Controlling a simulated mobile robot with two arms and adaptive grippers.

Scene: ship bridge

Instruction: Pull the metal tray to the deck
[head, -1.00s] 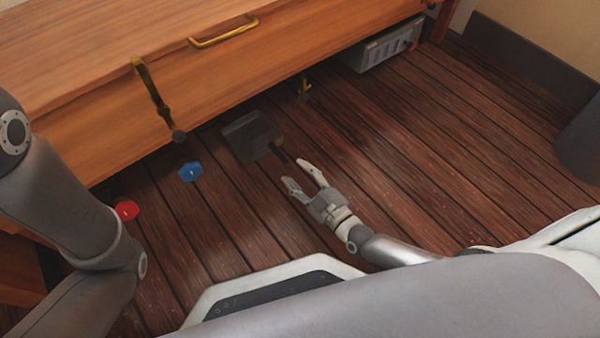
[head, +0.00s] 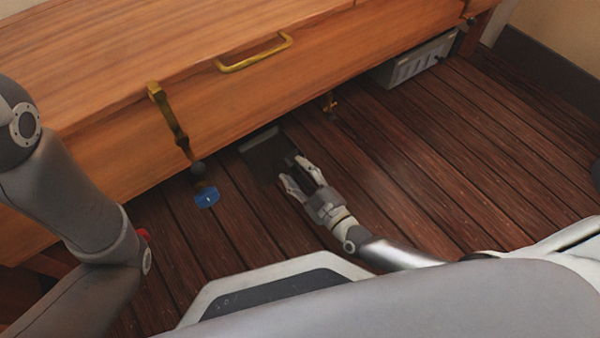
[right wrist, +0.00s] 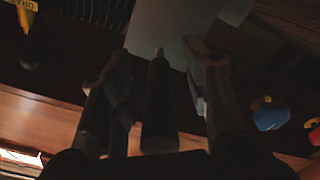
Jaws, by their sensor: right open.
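The metal tray (head: 262,157) is a dark, flat, dustpan-like pan with a handle. It lies on the plank floor at the foot of the wooden bench. My right gripper (head: 292,171) is low over the floor at the tray's handle end. In the right wrist view the open fingers stand on either side of the dark handle (right wrist: 159,105), with the pale tray plate (right wrist: 172,25) beyond. I cannot tell whether a finger touches the handle. My left arm crosses the left side of the head view; its gripper is out of view.
The wooden bench (head: 120,150) with a brass handle (head: 253,52) overhangs the floor behind the tray. A blue piece (head: 206,197) lies left of the tray. A red piece (head: 143,234) is mostly hidden by my left arm.

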